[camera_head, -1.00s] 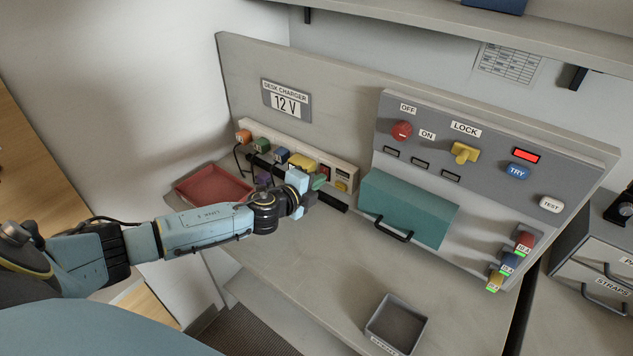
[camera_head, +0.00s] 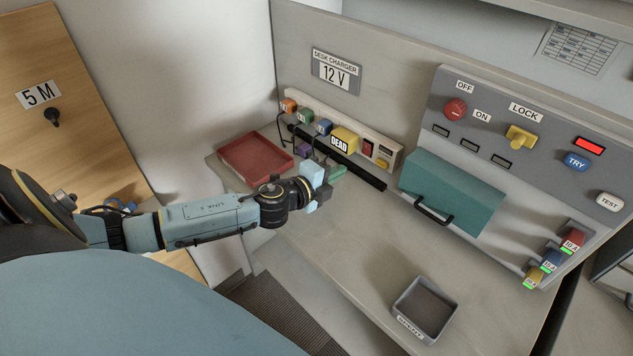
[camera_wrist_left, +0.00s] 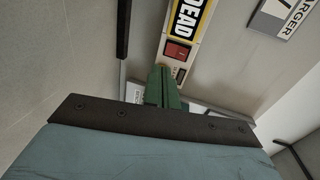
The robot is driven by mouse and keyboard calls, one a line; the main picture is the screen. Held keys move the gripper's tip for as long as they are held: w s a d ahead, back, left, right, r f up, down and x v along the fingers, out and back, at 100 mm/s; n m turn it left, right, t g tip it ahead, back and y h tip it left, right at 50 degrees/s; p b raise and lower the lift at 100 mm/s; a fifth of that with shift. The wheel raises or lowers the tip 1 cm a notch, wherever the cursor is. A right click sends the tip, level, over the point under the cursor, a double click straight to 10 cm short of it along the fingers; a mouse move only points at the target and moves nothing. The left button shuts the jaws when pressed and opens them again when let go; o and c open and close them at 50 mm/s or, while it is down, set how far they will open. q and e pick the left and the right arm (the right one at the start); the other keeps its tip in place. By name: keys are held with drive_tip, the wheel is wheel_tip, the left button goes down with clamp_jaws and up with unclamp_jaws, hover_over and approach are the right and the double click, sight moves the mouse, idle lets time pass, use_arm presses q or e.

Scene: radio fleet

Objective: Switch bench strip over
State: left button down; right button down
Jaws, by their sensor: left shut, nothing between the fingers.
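The bench strip (camera_head: 398,158) is a cream power strip along the back of the bench, below the 12 V sign. Orange, green and blue plugs and a yellow block marked DEAD (camera_head: 344,138) sit on it. A red rocker switch (camera_head: 367,148) is near its right end and shows in the wrist view (camera_wrist_left: 176,52). My left gripper (camera_head: 338,171) is shut and empty. Its green fingertips (camera_wrist_left: 163,90) are in front of the strip, below the DEAD block and left of the switch, apparently apart from it. The rocker's position is too small to tell. My right gripper is out of view.
A red tray (camera_head: 257,158) lies left of the strip. A teal box with a black handle (camera_head: 452,190) stands right of it, under a lock panel (camera_head: 545,128). A grey bin (camera_head: 425,310) is at the bench front. The bench middle is clear.

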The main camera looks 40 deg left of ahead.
use_arm(q)
drive_tip(key=shift+f+v, duration=0.15)
drive_tip(key=shift+v, duration=0.8)
drive_tip(key=shift+f+v, duration=0.2)
drive_tip(key=shift+v, duration=0.75)
drive_tip(key=shift+f+v, duration=0.15)
drive_tip(key=shift+v, duration=0.8)
drive_tip(key=shift+s, duration=0.1)
drive_tip(key=s+d+f+n+g+y, duration=0.1)
drive_tip(key=s+d+f+n+g, duration=0.2)
drive_tip(key=s+n, duration=0.4)
drive_tip(key=s+d+f+n+g, duration=0.1)
drive_tip(key=s+d+n+g, duration=0.35)
drive_tip(key=s, duration=0.45)
drive_tip(key=s+d+f+n+g+y, duration=0.1)
drive_tip(key=s+d+f+n+g, duration=0.2)
drive_tip(key=s+n, duration=0.4)
wheel_tip(320, 180, down, 23)
drive_tip(key=s+m+g, duration=0.1)
drive_tip(key=s+g, duration=0.2)
drive_tip(key=s+a+f, duration=0.3)
drive_tip(key=s+f, duration=1.2)
drive_tip(key=s, duration=0.1)
drive_tip(key=shift+g, duration=0.35)
